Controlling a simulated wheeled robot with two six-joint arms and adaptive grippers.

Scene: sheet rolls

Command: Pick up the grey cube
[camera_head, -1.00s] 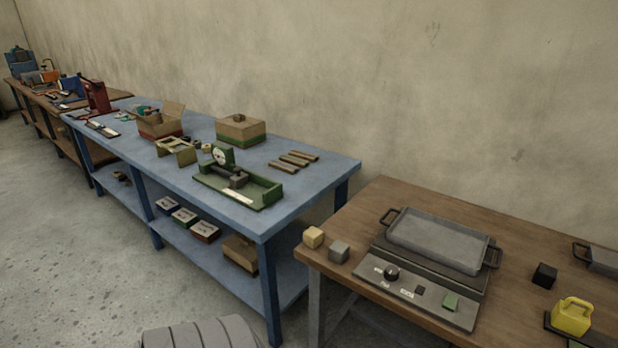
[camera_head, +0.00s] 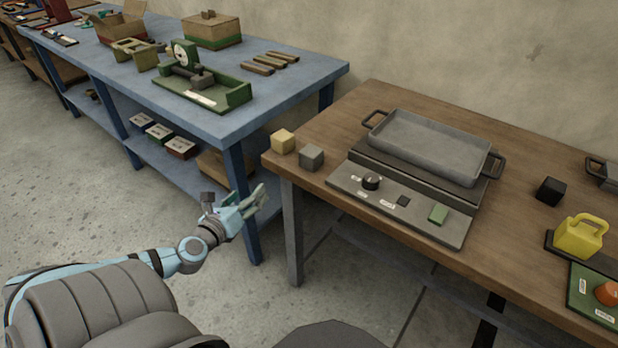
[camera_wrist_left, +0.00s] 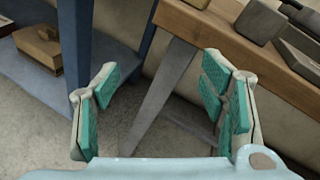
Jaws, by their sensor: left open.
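The grey cube (camera_head: 311,157) sits on the near left part of the brown wooden table, just right of a yellowish wooden cube (camera_head: 283,141). In the left wrist view a greyish cube (camera_wrist_left: 258,21) at the table edge, upper right, appears to be the same one. My left gripper (camera_head: 254,200) is open and empty, left of the table corner and lower in the picture than the grey cube. In the left wrist view its two green-padded fingers (camera_wrist_left: 165,105) are spread wide, with only floor and a table leg showing between them. My right gripper is not in view.
A hot plate (camera_head: 400,205) with a grey tray (camera_head: 425,147) stands right of the cube.

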